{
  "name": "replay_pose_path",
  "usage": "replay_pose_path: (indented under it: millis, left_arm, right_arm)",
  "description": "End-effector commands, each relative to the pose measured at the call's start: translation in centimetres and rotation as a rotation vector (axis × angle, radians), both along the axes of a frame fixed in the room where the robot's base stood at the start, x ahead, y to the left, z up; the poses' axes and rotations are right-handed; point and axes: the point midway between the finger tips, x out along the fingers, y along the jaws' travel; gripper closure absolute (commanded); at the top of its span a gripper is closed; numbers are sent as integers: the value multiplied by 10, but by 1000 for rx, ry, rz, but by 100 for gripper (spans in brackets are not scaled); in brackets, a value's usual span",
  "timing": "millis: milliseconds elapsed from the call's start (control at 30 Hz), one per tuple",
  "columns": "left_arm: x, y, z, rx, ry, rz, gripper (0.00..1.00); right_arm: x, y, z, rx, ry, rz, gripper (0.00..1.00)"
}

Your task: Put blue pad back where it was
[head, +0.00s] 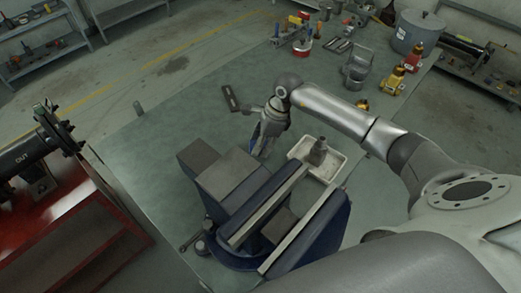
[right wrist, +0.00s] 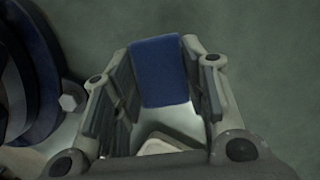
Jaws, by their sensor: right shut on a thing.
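The blue pad (right wrist: 158,72) is a flat block with rounded corners, seen between the fingers of my right gripper (right wrist: 158,85) in the right wrist view. The gripper is shut on it, and the pad's far end sticks out just past the fingertips. In the head view my right gripper (head: 264,140) points down just behind the vice (head: 232,172), on the bench top. My left gripper is not in view.
A pale tray (head: 338,176) with a grey metal part (head: 318,152) sits right of the gripper. The vice's dark round side (right wrist: 40,60) is close on the left in the wrist view. Yellow-and-red items and a grey pot (head: 415,35) stand farther back.

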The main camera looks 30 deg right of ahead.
Motion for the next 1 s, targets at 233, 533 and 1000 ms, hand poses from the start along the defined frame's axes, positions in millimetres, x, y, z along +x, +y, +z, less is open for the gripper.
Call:
replay_pose_path:
  millis: [233, 533, 1000]
  left_arm:
    - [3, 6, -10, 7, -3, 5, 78]
    - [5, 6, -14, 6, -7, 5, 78]
    - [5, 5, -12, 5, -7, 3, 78]
  right_arm:
    - [1, 0, -17, 0, -2, 1, 82]
    - [0, 0, -21, 1, -1, 2, 56]
    - [0, 0, -19, 1, -1, 1, 38]
